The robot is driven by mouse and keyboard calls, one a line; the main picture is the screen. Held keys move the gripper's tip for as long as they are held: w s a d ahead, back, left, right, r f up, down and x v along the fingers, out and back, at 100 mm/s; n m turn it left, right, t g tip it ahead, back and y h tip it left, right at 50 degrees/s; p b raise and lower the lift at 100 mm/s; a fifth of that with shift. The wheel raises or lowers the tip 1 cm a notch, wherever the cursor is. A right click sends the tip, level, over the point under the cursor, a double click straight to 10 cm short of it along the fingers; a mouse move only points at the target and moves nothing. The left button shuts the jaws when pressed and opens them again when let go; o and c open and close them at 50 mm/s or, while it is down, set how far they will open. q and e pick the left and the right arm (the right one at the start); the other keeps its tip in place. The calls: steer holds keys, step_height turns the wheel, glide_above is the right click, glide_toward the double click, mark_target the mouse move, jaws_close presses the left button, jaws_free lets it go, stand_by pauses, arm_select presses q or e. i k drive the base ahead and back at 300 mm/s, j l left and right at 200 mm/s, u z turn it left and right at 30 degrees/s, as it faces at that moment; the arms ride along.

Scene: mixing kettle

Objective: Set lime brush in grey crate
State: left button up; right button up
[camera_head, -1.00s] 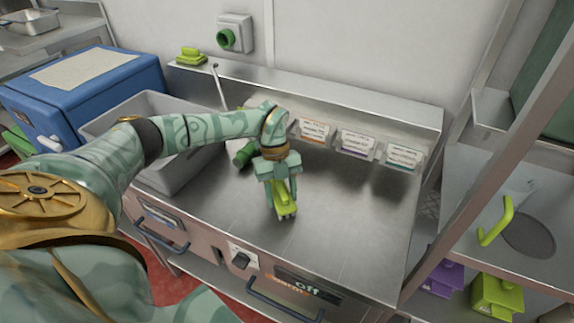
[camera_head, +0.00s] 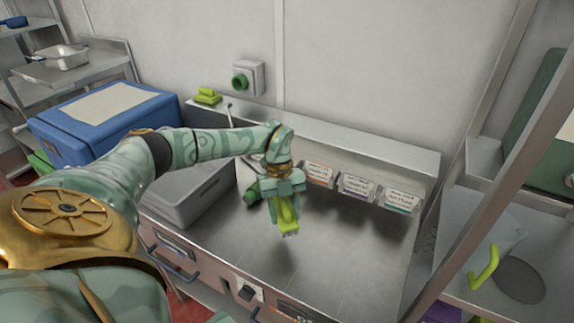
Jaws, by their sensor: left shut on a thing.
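The lime brush (camera_head: 288,215) hangs from my left gripper (camera_head: 284,196), which is shut on it. The brush points downward, above the steel counter, with its shadow below. The grey crate (camera_head: 185,205) stands on the counter to the left of the gripper, and my left arm passes over it and hides part of it. The inside of the crate is mostly hidden. My right gripper is not in view.
A dark green cylinder (camera_head: 252,194) lies between crate and brush. Several labelled card holders (camera_head: 357,186) line the counter's back. A blue box (camera_head: 105,122) stands left. A lime item (camera_head: 207,96) sits on the back ledge. The steel counter (camera_head: 340,245) is clear at right.

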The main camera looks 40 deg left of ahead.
mark_target(183, 178)
steer(key=k+j, duration=0.1)
steer(key=j, duration=0.3)
steer(key=k+j, duration=0.15)
steer(key=j, duration=0.25)
steer(key=k+j, duration=0.1)
steer(key=j, duration=0.3)
steer(key=k+j, duration=0.15)
steer(key=j, duration=0.25)
steer(key=k+j, duration=0.1)
steer(key=j, duration=0.3)
steer(key=k+j, duration=0.1)
steer(key=j, duration=0.3)
steer(key=l+u, duration=0.05)
